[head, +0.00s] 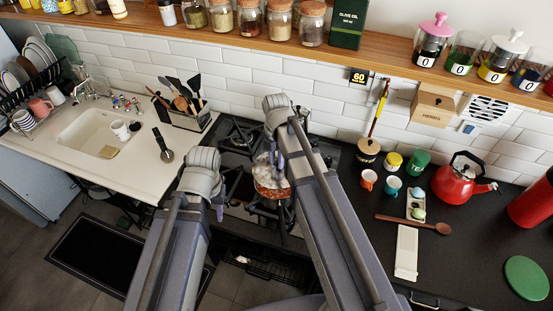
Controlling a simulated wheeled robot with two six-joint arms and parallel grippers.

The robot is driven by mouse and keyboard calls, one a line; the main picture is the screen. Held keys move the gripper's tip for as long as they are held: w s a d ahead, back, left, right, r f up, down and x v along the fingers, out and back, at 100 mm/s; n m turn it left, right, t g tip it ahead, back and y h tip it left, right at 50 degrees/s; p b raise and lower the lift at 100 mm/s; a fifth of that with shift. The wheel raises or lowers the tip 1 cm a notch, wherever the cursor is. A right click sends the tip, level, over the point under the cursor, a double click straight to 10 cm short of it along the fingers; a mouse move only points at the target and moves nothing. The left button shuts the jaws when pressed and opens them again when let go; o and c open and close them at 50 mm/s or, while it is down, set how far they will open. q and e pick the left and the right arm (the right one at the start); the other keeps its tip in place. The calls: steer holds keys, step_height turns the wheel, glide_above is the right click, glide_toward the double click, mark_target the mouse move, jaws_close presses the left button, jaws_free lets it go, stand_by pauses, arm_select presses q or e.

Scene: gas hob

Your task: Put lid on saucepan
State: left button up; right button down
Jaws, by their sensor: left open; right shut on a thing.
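A reddish-brown saucepan (273,188) stands on the black gas hob (238,140) in the middle of the head view, partly hidden by my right arm. A pale, glassy lid (266,163) shows just above the pan. I cannot tell whether it touches the rim. My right gripper (270,150) is shut on the lid, its fingers mostly hidden behind the forearm. My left gripper (229,190) is open, low and to the left of the pan. Its fingertips are small and partly covered by the wrist.
A sink (90,130) and a dish rack (38,108) are at left, with a utensil holder (185,117) beside the hob. A shelf (290,45) of jars runs above.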

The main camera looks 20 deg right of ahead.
mark_target(277, 169)
steer(key=shift+f+b, duration=2.35)
steer(key=shift+f, duration=0.25)
steer(key=shift+f, duration=0.15)
steer(key=shift+c, duration=0.6)
jaws_free()
steer(key=shift+r+p, duration=3.45)
steer(key=shift+r, duration=0.15)
steer(key=shift+f, duration=0.1)
